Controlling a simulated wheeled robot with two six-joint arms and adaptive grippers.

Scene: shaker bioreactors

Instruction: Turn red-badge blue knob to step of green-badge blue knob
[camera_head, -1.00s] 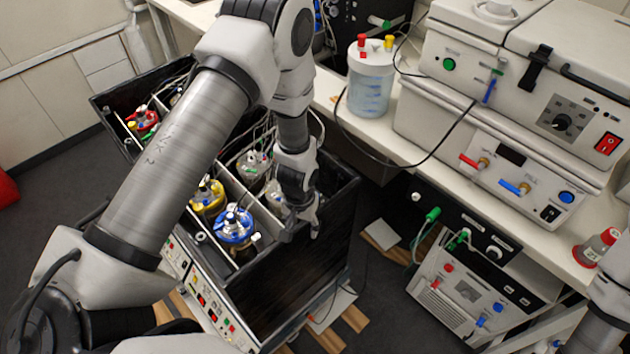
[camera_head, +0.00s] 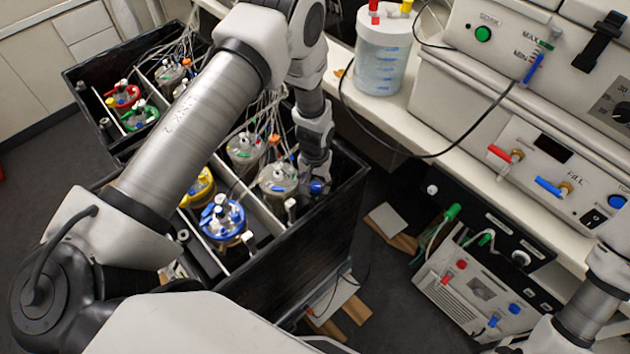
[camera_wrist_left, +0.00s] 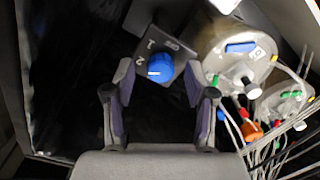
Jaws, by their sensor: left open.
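A blue knob (camera_wrist_left: 160,67) sits on a dark plate with white step marks, "1" and "2" legible, in the left wrist view. A pale pointer mark shows on the knob. It also shows in the head view (camera_head: 318,187), at the crate's right inner side. My left gripper (camera_wrist_left: 165,82) is open, with its fingers on either side of the knob in the picture; contact is not visible. In the head view my left gripper (camera_head: 316,174) is low over the crate's right end. The knob's badge colour cannot be told. No second step knob of this kind is clearly visible.
A glass vessel (camera_head: 277,180) stands just left of the knob; its lid with a blue badge (camera_wrist_left: 241,47) is close to my right-hand finger. The dark crate wall (camera_head: 325,240) encloses several vessels and loose cables. The bench with instruments (camera_head: 545,150) is at the right.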

